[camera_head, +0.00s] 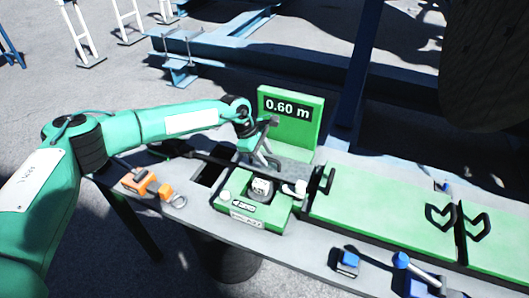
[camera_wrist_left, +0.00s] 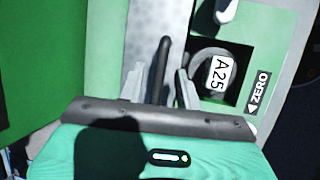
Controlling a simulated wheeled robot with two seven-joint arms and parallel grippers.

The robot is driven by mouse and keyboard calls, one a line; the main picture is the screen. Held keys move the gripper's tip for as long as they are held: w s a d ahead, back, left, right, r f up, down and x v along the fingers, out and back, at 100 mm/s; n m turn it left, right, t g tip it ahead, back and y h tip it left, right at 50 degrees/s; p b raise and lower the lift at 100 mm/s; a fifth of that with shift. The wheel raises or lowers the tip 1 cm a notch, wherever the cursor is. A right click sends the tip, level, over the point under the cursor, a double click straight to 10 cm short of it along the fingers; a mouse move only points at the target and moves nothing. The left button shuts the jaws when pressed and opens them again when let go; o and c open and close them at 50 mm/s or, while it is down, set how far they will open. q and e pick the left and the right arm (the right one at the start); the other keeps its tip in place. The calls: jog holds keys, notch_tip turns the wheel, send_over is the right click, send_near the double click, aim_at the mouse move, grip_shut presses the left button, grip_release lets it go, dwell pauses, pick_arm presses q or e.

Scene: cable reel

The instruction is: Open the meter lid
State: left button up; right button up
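The green meter (camera_head: 245,216) stands on the table with a square dark opening in its top. A white roller marked A25 (camera_wrist_left: 218,72) shows in that opening, beside a ZERO label (camera_wrist_left: 259,92). No cover lies over the opening, and I cannot tell which part is the lid. My left gripper (camera_head: 268,158) is just behind the meter, in front of the upright green display (camera_head: 296,130) reading 0.60 m. In the left wrist view its two grey fingers (camera_wrist_left: 161,88) are apart, with a black bar (camera_wrist_left: 163,62) between them. Contact with the bar is unclear. My right gripper is out of view.
Orange tools (camera_head: 140,181) lie left of the meter, near a dark gap in the tabletop. Green panels (camera_head: 380,205) with black handles extend right. Blue items (camera_head: 348,262) lie along the front. A large dark round object (camera_head: 490,65) hangs upper right.

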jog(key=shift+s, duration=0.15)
